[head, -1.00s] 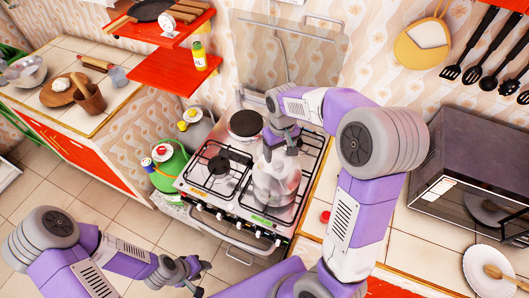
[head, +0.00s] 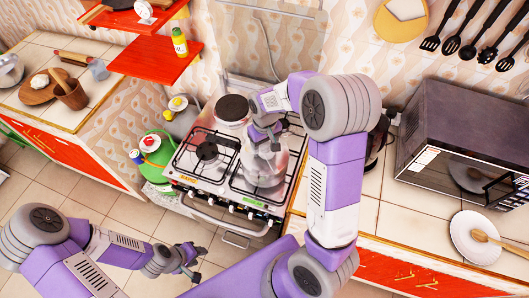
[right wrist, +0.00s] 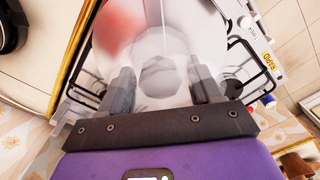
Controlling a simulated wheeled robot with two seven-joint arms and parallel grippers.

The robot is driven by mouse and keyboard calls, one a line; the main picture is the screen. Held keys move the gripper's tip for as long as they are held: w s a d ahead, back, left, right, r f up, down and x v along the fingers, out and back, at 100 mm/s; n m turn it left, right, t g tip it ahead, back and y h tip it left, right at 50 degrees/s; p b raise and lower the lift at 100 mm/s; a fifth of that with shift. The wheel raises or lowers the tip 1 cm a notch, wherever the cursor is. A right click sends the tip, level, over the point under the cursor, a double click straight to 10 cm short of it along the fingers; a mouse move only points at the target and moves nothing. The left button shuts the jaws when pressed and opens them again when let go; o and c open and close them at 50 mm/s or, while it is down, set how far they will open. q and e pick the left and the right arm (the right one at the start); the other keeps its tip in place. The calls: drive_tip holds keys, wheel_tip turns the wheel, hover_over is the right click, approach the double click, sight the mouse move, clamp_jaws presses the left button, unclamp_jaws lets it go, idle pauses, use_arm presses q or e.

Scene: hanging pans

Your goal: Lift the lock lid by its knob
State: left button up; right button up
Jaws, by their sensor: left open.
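A shiny, glassy-looking pot with its lid (head: 262,168) stands on the front right burner of the stove (head: 218,178). My right gripper (head: 266,136) is over the lid, pointing down. In the right wrist view, a grey faceted knob (right wrist: 159,78) lies between the two fingers of the right gripper (right wrist: 160,70). The fingers are spread, with a visible gap on each side of the knob. In the head view the knob is hidden by the gripper. My left gripper (head: 186,260) is open and empty, low over the floor in front of the stove.
A dark round burner or pan (head: 233,108) is at the stove's back. A green gas bottle (head: 158,150) stands left of the stove. A microwave (head: 465,145) and a white plate (head: 476,238) are on the right counter. Red shelves (head: 155,60) hang at upper left.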

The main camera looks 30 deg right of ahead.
clamp_jaws()
drive_tip(key=shift+r, duration=0.1)
